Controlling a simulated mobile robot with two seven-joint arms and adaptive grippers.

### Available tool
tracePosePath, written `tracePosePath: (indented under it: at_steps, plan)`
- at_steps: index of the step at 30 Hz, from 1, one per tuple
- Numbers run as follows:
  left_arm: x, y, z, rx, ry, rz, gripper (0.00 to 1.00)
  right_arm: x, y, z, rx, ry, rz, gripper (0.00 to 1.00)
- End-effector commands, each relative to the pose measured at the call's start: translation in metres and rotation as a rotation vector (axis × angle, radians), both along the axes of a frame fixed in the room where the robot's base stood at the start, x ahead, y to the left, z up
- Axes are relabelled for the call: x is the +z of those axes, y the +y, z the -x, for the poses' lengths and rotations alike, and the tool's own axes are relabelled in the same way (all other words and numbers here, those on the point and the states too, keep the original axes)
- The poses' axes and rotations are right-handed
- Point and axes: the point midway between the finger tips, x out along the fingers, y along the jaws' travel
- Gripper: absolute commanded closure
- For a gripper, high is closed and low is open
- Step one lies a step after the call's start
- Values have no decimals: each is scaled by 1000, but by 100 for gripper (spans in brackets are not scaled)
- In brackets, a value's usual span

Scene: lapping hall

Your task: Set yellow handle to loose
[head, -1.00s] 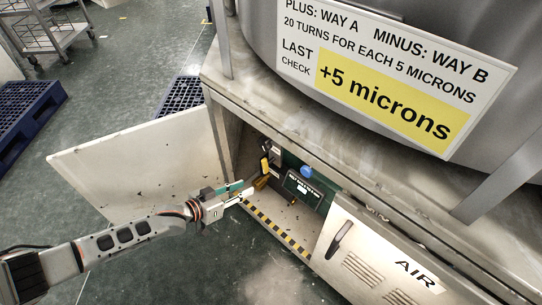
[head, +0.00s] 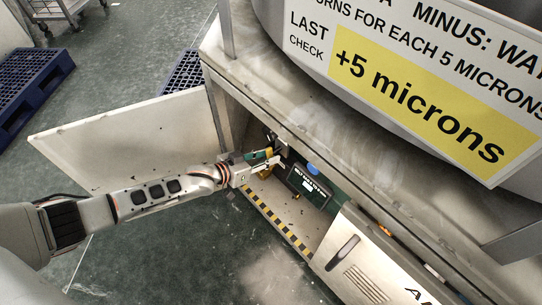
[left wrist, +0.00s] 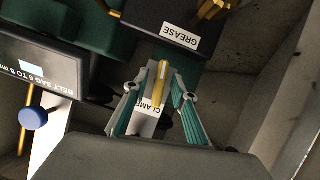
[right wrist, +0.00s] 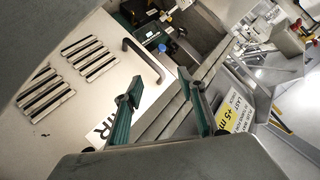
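The yellow handle (left wrist: 160,82) stands between the two teal fingers of my left gripper (left wrist: 157,92) in the left wrist view. A white label reading CLAMP (left wrist: 150,118) is beside it, partly covered by a finger. The fingers are apart, with a gap on each side of the handle. In the head view my left gripper (head: 264,164) is inside the open cabinet and hides much of the handle. My right gripper (right wrist: 160,90) is open and empty in the right wrist view, outside the cabinet front.
The closed AIR panel (head: 365,265) is at right.

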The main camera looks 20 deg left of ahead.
Motion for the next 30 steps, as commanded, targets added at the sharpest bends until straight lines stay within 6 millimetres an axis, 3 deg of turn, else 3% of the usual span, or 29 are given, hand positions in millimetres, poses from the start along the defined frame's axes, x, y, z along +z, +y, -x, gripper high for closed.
tracePosePath:
  at_steps: [13, 16, 24, 30]
  plan:
    - [-2, -4, -8, 0, -1, 0, 74, 2, 4, -1, -25, 8, -49, 60]
    - [-2, -4, -8, 0, -1, 0, 100, 2, 4, -1, -24, 8, -48, 60]
    - [1, -5, -9, 1, -14, -22, 100, 6, 4, -3, -17, -5, -34, 60]
    - [3, -5, -11, 2, -69, -132, 100, 7, -8, -6, 37, -38, 92, 60]
